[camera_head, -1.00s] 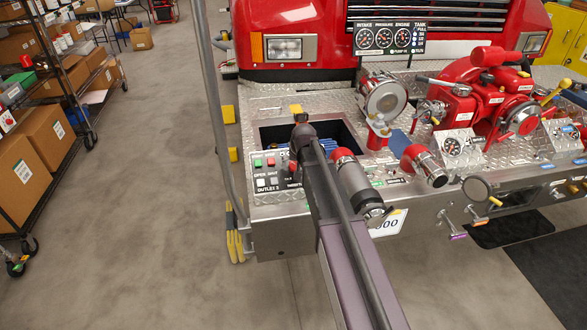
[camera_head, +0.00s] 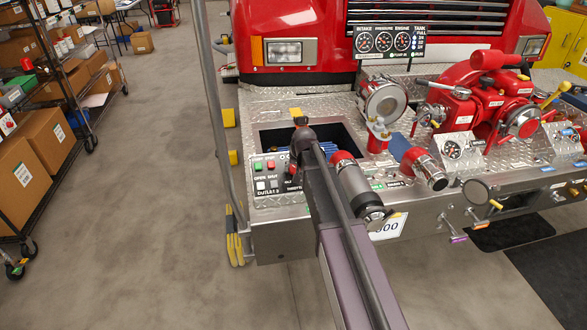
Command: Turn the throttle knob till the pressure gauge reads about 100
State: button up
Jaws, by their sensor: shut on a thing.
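The throttle knob (camera_head: 293,168) is a small red shape on the front left control panel, above a partly covered throttle label. My gripper (camera_head: 297,158) is at the knob and shut on it; my dark wrist and arm cover most of the fingers, so the exact grip is hard to see. The pressure gauge (camera_head: 384,42) is the middle of three round black dials on the panel above the bumper. Its needle is too small to read surely.
The control panel (camera_head: 268,198) carries green, red and white buttons left of my wrist. An open bay (camera_head: 272,138) lies behind it. Red-capped fittings (camera_head: 428,168) and a red pump (camera_head: 480,105) stand to the right. A grey upright rail (camera_head: 212,110) rises at left.

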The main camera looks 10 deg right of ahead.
jog(key=shift+m, duration=0.8)
jog(key=o, duration=1.2)
jog(key=shift+c, duration=0.2)
jog(key=shift+s, duration=0.1)
jog(key=s+r+n+g+p, duration=0.2)
jog(key=s+n+g+p, duration=0.2)
jog(key=s, duration=2.5)
jog(key=shift+a+g+h, duration=0.25)
jog(key=shift+g+h, duration=0.15)
jog(key=shift+r, duration=0.1)
